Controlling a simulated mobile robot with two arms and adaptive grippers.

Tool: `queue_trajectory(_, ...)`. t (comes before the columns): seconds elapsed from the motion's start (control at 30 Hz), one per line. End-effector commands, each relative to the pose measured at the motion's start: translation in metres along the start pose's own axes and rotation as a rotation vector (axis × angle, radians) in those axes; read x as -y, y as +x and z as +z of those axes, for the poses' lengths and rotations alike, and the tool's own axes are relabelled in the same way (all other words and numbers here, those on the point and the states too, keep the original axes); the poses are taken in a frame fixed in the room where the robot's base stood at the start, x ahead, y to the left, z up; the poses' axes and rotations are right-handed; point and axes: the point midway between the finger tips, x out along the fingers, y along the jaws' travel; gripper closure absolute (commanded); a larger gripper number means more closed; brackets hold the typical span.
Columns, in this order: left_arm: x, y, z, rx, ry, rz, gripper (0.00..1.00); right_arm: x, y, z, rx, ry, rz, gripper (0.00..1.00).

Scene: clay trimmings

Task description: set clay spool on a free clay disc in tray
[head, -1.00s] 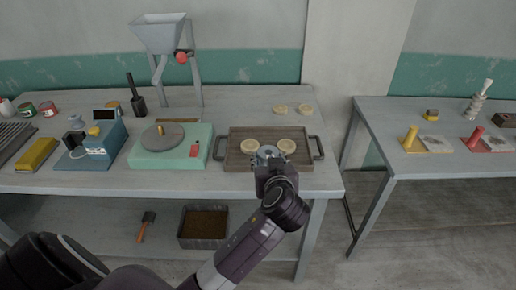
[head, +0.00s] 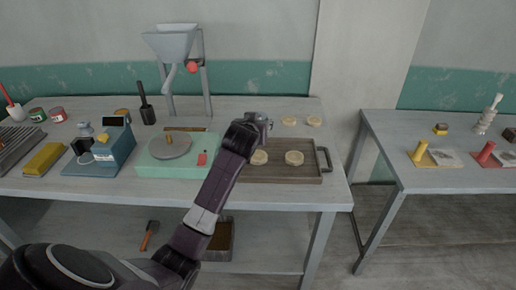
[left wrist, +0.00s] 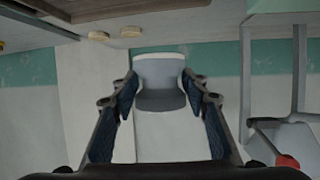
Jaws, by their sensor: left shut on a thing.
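My left gripper (head: 262,121) is shut on the grey clay spool, raised above the back of the tray. In the left wrist view the spool (left wrist: 160,82) sits between the two fingers, light grey on one part and darker on the other. It is mostly hidden by my arm in the head view. The brown tray (head: 310,174) lies on the table. Two pale clay discs lie in it, a left one (head: 259,158) partly beside my arm and a right one (head: 294,158); nothing rests on the right one. My right gripper is not in view.
Two more pale discs (head: 289,121) (head: 313,121) lie on the table behind the tray. A green turntable unit (head: 180,172) stands left of the tray, with a grey hopper (head: 170,42) behind it. A second table (head: 440,190) stands to the right, across a gap.

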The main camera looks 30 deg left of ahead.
Motion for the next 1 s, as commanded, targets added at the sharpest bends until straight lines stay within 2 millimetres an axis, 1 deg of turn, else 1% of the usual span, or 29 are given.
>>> queue_trajectory(0.03,0.0,0.005,0.014,0.005,0.003,-0.001,0.9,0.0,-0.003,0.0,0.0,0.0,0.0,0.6)
queue_trajectory(0.1,0.0,0.011,0.029,0.004,0.002,-0.001,0.9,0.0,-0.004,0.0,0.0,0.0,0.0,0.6)
queue_trajectory(0.2,0.0,0.018,0.045,0.001,0.002,-0.001,0.9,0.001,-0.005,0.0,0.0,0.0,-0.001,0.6)
queue_trajectory(0.4,0.0,0.026,0.061,-0.002,0.0,0.0,0.9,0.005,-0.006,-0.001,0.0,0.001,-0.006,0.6)
queue_trajectory(0.6,0.0,0.037,0.089,0.0,0.0,-0.001,0.9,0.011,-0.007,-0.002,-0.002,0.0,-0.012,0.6)
queue_trajectory(0.7,-0.001,0.04,0.097,-0.002,0.001,0.0,0.9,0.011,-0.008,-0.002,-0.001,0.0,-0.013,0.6)
queue_trajectory(0.93,-0.001,0.041,0.098,-0.003,0.0,0.001,0.9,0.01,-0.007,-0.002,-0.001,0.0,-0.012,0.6)
queue_trajectory(0.97,-0.001,0.041,0.1,0.0,0.0,0.0,0.55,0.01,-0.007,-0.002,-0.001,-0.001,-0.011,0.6)
queue_trajectory(1.0,-0.001,0.041,0.099,0.0,0.0,0.0,0.51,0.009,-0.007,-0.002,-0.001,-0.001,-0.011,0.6)
